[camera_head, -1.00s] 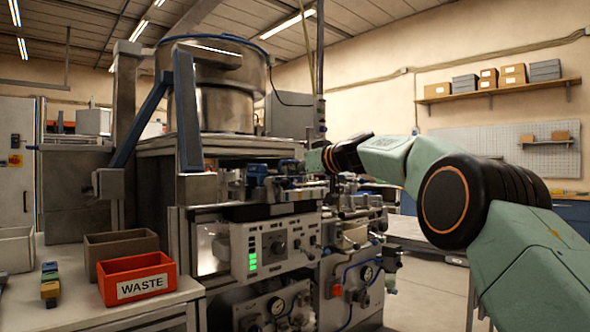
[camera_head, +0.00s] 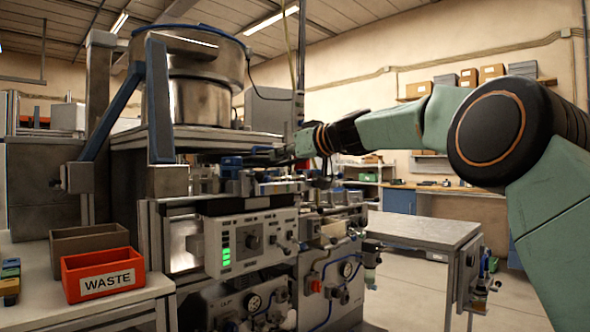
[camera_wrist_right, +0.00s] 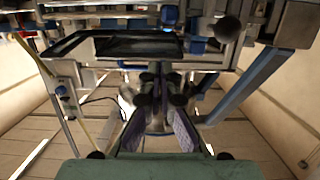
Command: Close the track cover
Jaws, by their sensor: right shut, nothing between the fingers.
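My right gripper (camera_head: 268,156) is shut and empty. In the head view it reaches in from the right over the row of blocks and rails (camera_head: 268,187) on top of the machine (camera_head: 250,243). Its dark fingers partly merge with the machine behind them. In the right wrist view the fingers (camera_wrist_right: 160,84) are close together, near a dark rectangular frame (camera_wrist_right: 70,46) on the machine. I cannot single out the track cover or tell how far it is open. Whether the fingers touch anything is not clear. My left gripper is not in view.
A large metal bowl (camera_head: 200,100) stands on the machine, with a blue strut (camera_head: 159,100) at its left. An orange WASTE bin (camera_head: 103,275) and a grey-brown bin (camera_head: 88,241) sit on the left bench.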

